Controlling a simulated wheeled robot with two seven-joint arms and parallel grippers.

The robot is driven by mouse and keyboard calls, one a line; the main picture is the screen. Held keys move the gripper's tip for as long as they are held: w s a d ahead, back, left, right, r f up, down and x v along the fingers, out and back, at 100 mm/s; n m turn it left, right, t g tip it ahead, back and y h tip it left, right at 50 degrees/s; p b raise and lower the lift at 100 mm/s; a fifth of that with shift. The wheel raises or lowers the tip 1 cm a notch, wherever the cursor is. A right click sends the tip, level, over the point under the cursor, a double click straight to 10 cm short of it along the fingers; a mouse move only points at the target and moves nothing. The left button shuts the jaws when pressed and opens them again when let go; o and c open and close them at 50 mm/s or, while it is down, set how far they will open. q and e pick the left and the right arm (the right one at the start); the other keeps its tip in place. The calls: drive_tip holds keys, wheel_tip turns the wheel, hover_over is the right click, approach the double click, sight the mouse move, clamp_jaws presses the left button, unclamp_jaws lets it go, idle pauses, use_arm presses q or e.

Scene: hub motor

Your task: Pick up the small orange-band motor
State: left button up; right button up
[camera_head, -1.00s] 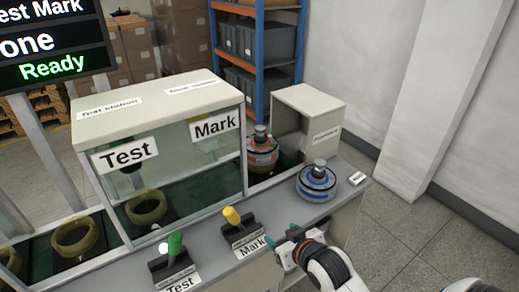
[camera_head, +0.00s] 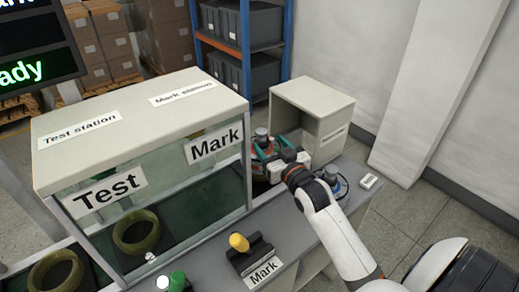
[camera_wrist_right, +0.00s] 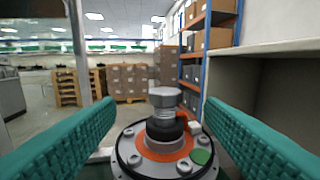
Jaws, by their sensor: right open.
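The orange-band motor (camera_wrist_right: 165,150) shows in the right wrist view, with a grey bolt-like shaft on top and a green dot on its face. In the head view the motor (camera_head: 262,150) is partly hidden behind my right gripper (camera_head: 277,150), at the opening beside the Mark station. My right gripper is open, with its teal fingers (camera_wrist_right: 158,135) on either side of the motor's shaft, apart from it. My left gripper is not in view.
The station housing (camera_head: 140,120) with Test and Mark labels stands left of the motor. An open beige box (camera_head: 312,100) stands close on the right. A yellow-knobbed Mark lever (camera_head: 240,243) and a green-knobbed lever (camera_head: 178,281) are at the front.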

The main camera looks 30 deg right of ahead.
sight(259, 129)
drive_tip(key=w, duration=0.2)
drive_tip(key=shift+w+d, duration=0.15)
drive_tip(key=shift+w, duration=0.55)
drive_tip(key=w, duration=0.2)
drive_tip(key=w+d+p, duration=0.1)
drive_tip(key=w, duration=0.1)
drive_tip(key=shift+w+d+r, duration=0.1)
drive_tip(key=shift+w, duration=0.55)
drive_tip(key=shift+s, duration=0.1)
drive_tip(key=shift+c, duration=0.7)
drive_tip(key=c, duration=0.3)
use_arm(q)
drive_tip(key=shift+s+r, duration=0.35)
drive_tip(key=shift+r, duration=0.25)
use_arm(e)
clamp_jaws()
drive_tip(key=shift+r, duration=0.2)
